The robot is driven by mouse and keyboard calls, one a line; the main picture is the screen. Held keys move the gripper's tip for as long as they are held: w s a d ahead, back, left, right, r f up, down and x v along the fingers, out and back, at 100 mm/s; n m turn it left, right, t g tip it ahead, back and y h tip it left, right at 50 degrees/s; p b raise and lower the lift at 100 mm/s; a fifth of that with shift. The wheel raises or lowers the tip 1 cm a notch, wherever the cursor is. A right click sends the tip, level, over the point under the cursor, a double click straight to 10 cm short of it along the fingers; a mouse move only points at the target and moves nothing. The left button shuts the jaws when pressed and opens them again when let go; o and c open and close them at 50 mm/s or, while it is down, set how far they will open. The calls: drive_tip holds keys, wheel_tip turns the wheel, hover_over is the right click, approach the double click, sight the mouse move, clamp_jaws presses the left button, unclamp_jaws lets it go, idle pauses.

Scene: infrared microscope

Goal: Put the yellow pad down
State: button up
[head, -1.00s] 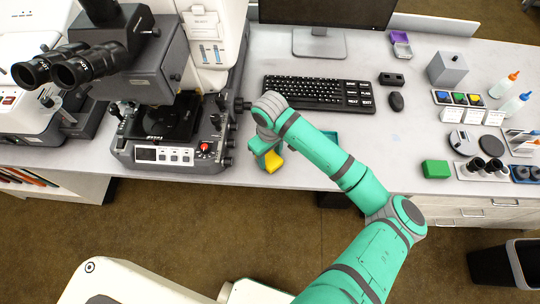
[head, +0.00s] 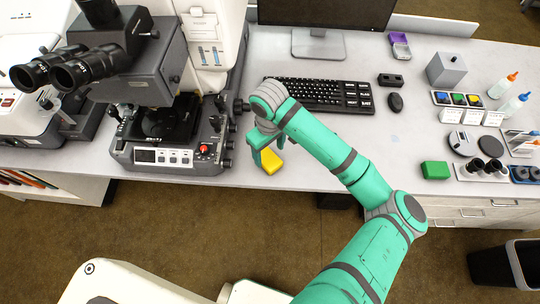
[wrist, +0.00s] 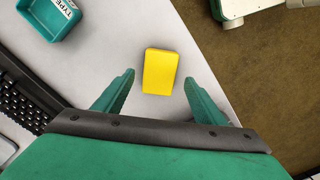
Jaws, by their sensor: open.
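The yellow pad (head: 271,162) lies on the table near its front edge, just below my gripper in the head view. In the wrist view the yellow pad (wrist: 160,71) is whole and lies flat, ahead of the fingertips and between their lines. My gripper (wrist: 158,82) is open, with one finger on each side and clear space between each finger and the pad. In the head view my gripper (head: 267,146) hangs above the table and partly overlaps the pad's upper edge.
The microscope (head: 165,125) stands to the left and the keyboard (head: 318,94) behind. A teal tray (wrist: 50,18) labelled "TYPE" shows at the wrist view's upper left. The front table edge (wrist: 185,40) runs close beside the pad. A green block (head: 435,170) lies to the right.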

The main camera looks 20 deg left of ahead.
sight(269, 159)
wheel_tip(269, 159, up, 8)
drive_tip(key=shift+f, duration=0.15)
idle(0.6)
